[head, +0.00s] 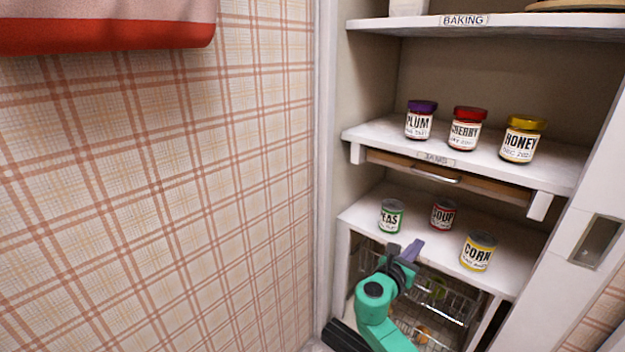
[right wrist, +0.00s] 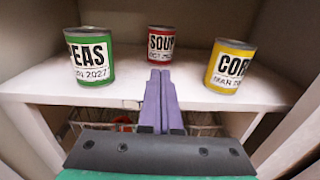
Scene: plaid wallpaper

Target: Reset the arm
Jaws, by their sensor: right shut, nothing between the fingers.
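My right gripper (head: 408,254) is green with purple fingers and is in front of the lower shelf's edge in the head view. Its fingers (right wrist: 160,88) are together and empty in the right wrist view, pointing toward the soup can (right wrist: 160,43). The peas can (right wrist: 89,56) is to the left of the fingers and the corn can (right wrist: 230,66) to the right. All three cans stand upright on the shelf, apart from the gripper. My left gripper is not in view.
Plum (head: 420,120), cherry (head: 466,129) and honey (head: 522,139) jars stand on the shelf above, over a shallow wooden drawer (head: 445,178). A wire basket (head: 440,296) sits below the can shelf (head: 362,217). The plaid wall (head: 160,190) is at left, a white door (head: 560,265) at right.

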